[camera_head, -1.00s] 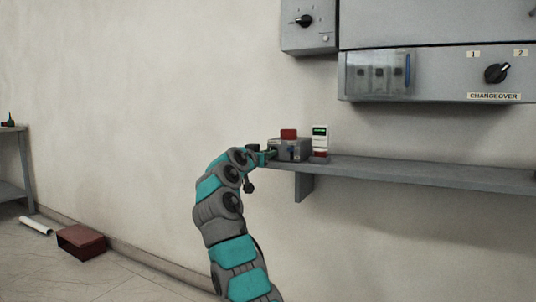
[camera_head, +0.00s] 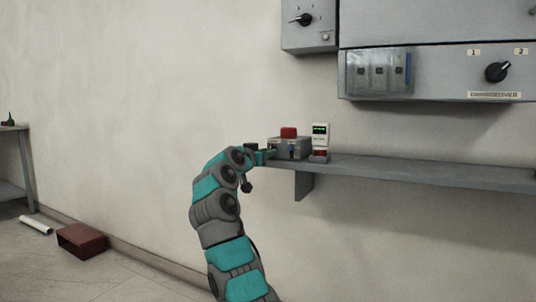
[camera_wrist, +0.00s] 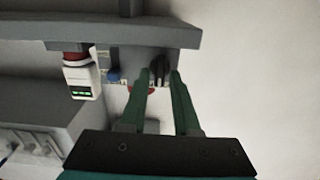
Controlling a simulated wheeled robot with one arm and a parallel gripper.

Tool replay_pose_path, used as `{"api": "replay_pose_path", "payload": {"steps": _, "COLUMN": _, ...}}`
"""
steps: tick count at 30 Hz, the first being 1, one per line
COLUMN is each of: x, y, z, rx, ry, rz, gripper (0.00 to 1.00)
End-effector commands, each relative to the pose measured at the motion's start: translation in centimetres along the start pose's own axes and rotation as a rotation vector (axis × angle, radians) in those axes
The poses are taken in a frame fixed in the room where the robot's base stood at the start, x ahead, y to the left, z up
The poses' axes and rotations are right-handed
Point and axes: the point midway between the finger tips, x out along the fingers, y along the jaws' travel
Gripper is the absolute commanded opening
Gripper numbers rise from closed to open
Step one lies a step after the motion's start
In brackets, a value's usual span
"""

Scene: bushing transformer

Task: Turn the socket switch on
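The socket unit is a grey box (camera_head: 292,150) with a red top part (camera_head: 288,132), at the left end of the wall shelf in the head view. In the wrist view, where the scene appears upside down, its front shows a black switch knob (camera_wrist: 160,67) and a blue socket (camera_wrist: 113,75). My gripper (camera_wrist: 160,76) has its two green fingers apart, one on each side of the black knob. Whether they touch the knob I cannot tell. In the head view my gripper (camera_head: 268,154) is at the box's left side, and its fingertips are hard to make out.
A white device with a green display (camera_head: 320,133) stands right beside the box on the shelf (camera_head: 420,175). Grey wall cabinets (camera_head: 440,75) hang above. A brown box (camera_head: 82,241) lies on the floor at left, far from the arm.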

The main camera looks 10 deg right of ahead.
Motion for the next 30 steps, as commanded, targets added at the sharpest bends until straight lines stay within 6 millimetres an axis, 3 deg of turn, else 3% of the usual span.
{"api": "replay_pose_path", "payload": {"steps": 13, "x": -6.1, "y": 0.0, "z": 0.1, "rx": 0.003, "ry": -0.001, "rz": -0.002, "gripper": 0.3}}
{"api": "replay_pose_path", "payload": {"steps": 30, "x": -6.7, "y": -0.7, "z": -0.6, "rx": -0.044, "ry": -0.004, "rz": -0.005, "gripper": 0.3}}
